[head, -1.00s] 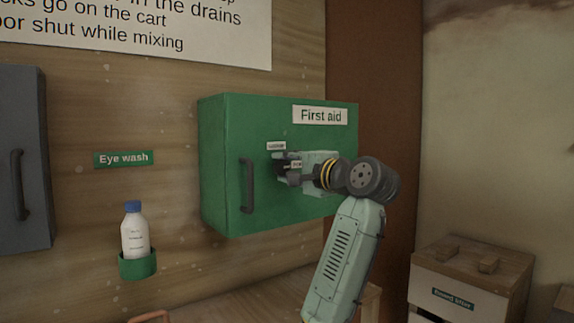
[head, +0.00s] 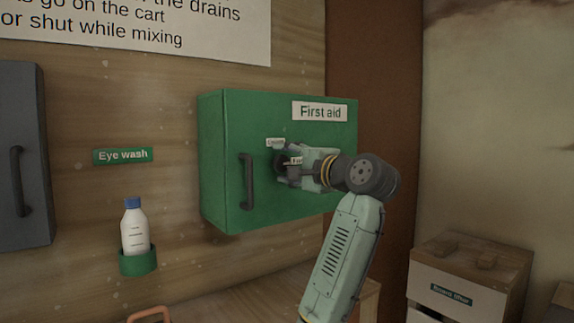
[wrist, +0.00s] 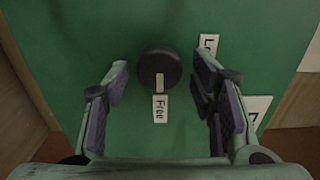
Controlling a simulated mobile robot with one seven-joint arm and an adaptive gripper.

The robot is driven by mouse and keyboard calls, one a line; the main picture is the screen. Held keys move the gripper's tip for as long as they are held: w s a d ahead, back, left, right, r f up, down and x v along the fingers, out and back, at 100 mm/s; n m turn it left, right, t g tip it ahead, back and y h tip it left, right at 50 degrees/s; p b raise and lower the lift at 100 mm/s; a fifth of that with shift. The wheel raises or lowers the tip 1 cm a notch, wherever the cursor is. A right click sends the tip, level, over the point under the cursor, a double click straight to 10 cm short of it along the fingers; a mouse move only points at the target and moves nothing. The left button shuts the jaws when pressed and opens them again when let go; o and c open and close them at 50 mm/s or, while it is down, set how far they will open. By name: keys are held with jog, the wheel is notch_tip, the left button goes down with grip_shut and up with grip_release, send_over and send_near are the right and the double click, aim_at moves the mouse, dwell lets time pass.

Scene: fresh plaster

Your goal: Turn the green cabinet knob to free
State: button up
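The green First aid cabinet (head: 225,150) hangs on the wooden wall, its door shut. Its knob (wrist: 159,66) is dark and round in the wrist view, and the white mark on it points at the "Free" label (wrist: 160,108). A second label (wrist: 208,44), starting with "L", is up and right of the knob, partly hidden by a finger. My gripper (wrist: 160,74) is open, one finger on each side of the knob with a clear gap on both sides. In the head view my gripper (head: 294,166) is at the cabinet front and largely covers the knob.
A dark vertical handle (head: 246,181) is on the cabinet front, left of my gripper. An eye wash bottle (head: 134,228) stands in a green holder (head: 138,263) on the wall. A grey cabinet (head: 22,150) is at far left, and a wooden-topped box (head: 470,265) at lower right.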

jog(key=v, duration=1.2)
